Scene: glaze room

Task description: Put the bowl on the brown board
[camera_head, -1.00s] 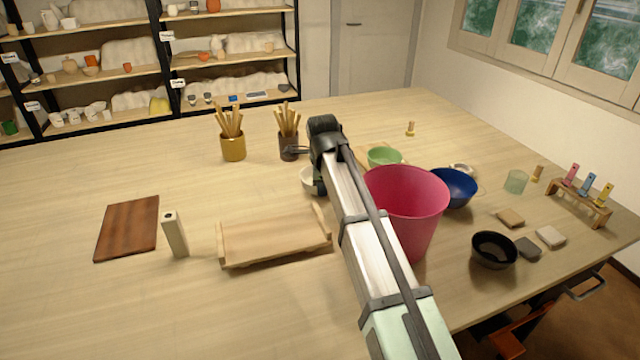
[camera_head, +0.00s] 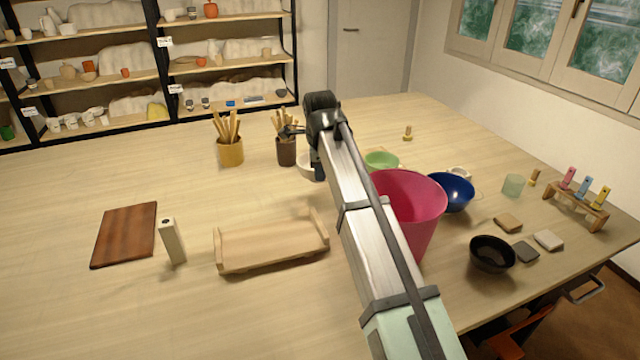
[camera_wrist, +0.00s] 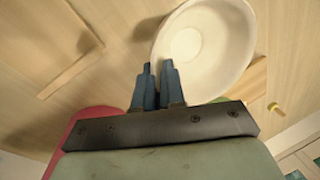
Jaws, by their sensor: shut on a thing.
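The white bowl (camera_wrist: 205,45) is held by its rim between the blue fingers of my gripper (camera_wrist: 158,72) in the wrist view. In the head view the bowl (camera_head: 304,166) shows only in part, left of my gripper (camera_head: 317,168), which hides the rest. It appears to be held above the table, beyond the wooden tray. The brown board (camera_head: 125,236) lies flat and bare at the left of the table, well left of the bowl.
A pale upright block (camera_head: 172,241) stands just right of the board. The wooden tray (camera_head: 271,243) lies between that block and my arm. Two tool pots (camera_head: 230,152) stand behind. A pink bucket (camera_head: 415,205) and green, blue and black bowls are at the right.

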